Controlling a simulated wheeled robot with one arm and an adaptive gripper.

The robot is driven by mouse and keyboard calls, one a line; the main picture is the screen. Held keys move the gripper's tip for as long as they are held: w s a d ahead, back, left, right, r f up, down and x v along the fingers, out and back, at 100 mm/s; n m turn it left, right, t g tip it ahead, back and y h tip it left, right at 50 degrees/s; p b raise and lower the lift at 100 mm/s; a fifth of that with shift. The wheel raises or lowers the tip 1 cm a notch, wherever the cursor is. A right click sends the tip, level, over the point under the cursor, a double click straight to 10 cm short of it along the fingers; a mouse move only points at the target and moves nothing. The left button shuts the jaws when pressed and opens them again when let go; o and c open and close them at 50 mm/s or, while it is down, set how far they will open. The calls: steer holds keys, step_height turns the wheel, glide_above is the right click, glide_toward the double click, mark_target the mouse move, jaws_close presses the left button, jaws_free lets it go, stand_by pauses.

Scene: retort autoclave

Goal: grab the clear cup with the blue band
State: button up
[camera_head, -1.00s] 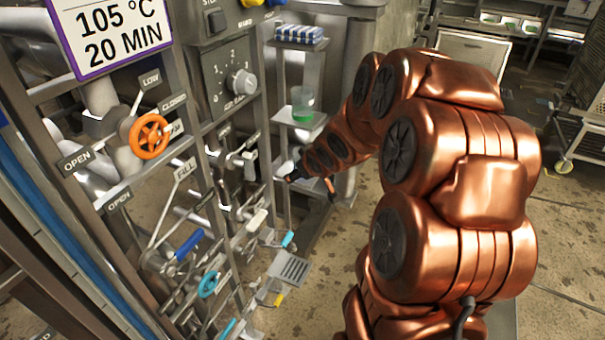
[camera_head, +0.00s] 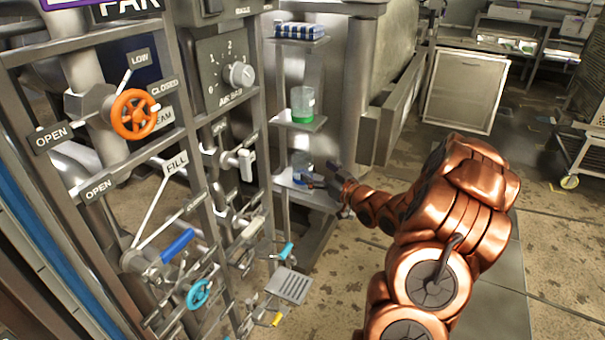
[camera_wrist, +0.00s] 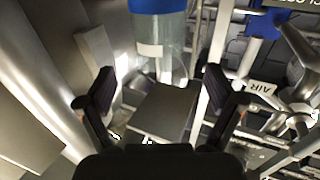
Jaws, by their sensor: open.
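The clear cup with the blue band (camera_head: 300,163) stands on the lowest visible shelf of a narrow rack in the head view, partly hidden by my gripper (camera_head: 322,179). In the wrist view, the clear cup (camera_wrist: 160,55) shows at the top centre, with its blue band at the top edge and a pale label below it. My gripper (camera_wrist: 160,92) is open there, with its two dark fingers spread wide. The cup appears ahead of the gap between them, and I see no finger touching it.
A clear cup with a green band (camera_head: 302,106) stands on the shelf above. Left are pipes, levers, an orange handwheel (camera_head: 134,114) and a dial (camera_head: 239,74). The floor at the right is largely clear.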

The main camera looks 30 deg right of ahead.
mark_target(308, 167)
steer(key=shift+w+a+f, duration=0.1)
steer(key=shift+w+a, duration=0.05)
steer(key=shift+w, duration=1)
steer(key=shift+w+a+f, duration=0.1)
steer(key=shift+w+f, duration=0.05)
steer(key=shift+w, duration=1)
steer(key=shift+w+a+f, duration=0.1)
steer(key=shift+w+a, duration=0.05)
steer(key=shift+w, duration=1)
steer(key=shift+c, duration=0.3)
steer(key=c, duration=1.1)
steer(key=shift+c, duration=0.2)
